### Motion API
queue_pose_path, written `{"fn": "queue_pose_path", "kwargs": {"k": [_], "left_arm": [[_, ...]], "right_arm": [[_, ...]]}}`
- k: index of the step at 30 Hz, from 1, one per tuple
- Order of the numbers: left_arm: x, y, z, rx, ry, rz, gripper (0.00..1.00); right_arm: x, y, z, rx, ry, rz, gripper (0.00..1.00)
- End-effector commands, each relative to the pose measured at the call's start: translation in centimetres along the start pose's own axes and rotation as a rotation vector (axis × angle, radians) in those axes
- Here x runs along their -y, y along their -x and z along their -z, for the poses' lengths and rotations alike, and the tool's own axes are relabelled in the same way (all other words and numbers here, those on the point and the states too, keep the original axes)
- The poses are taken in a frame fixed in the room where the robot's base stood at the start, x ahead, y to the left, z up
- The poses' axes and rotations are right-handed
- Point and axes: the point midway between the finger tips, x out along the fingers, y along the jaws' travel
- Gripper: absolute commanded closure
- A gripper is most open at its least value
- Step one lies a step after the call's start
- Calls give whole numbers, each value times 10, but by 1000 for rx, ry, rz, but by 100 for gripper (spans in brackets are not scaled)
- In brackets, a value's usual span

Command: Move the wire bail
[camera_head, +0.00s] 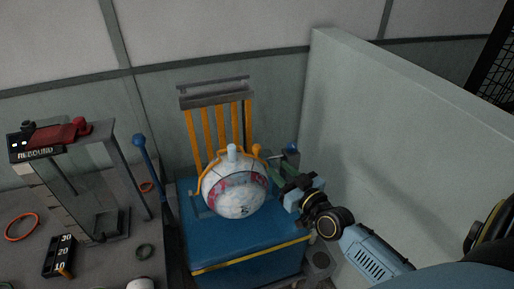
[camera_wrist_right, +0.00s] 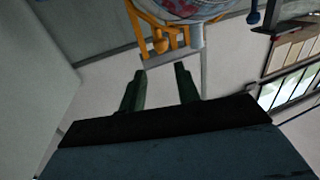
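A white ball with red markings (camera_head: 236,190) sits on the blue press base (camera_head: 240,238) in the head view. A thin orange wire bail (camera_head: 199,184) appears to curve around the ball, with an orange knob (camera_head: 257,149) at its upper right. In the right wrist view the ball (camera_wrist_right: 185,6) is cut off at the top edge, with the orange knob (camera_wrist_right: 160,45) below it. My right gripper (camera_head: 281,170) is just right of the ball. In the wrist view its two dark green fingers (camera_wrist_right: 159,80) are apart, with nothing between them. My left gripper is not in view.
Orange upright bars (camera_head: 222,126) with a grey top bar stand behind the ball. A grey panel (camera_head: 400,140) rises close on the right. At left, a bench (camera_head: 100,262) carries a "REBOUND" frame (camera_head: 70,140), rings and a numbered block. A blue-knobbed lever (camera_head: 140,142) stands between.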

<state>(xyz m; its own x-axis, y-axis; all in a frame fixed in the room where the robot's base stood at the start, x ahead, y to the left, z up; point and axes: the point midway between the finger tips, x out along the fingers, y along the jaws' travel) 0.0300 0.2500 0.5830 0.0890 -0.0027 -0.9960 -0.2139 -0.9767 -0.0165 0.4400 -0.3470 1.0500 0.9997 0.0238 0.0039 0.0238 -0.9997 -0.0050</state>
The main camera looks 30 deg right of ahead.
Motion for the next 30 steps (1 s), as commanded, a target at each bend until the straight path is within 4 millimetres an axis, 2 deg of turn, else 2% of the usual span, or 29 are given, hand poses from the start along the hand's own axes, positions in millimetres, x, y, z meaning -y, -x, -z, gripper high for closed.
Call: {"fn": "queue_pose_path", "kwargs": {"k": [12,18,24,30], "left_arm": [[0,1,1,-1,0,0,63],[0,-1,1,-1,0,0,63],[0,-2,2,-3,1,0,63],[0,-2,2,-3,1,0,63]], "right_arm": [[1,-78,0,0,-1,2,68],[1,-106,-1,2,-1,2,68],[1,-119,-1,3,0,2,68],[1,-121,-1,4,0,2,68]]}}
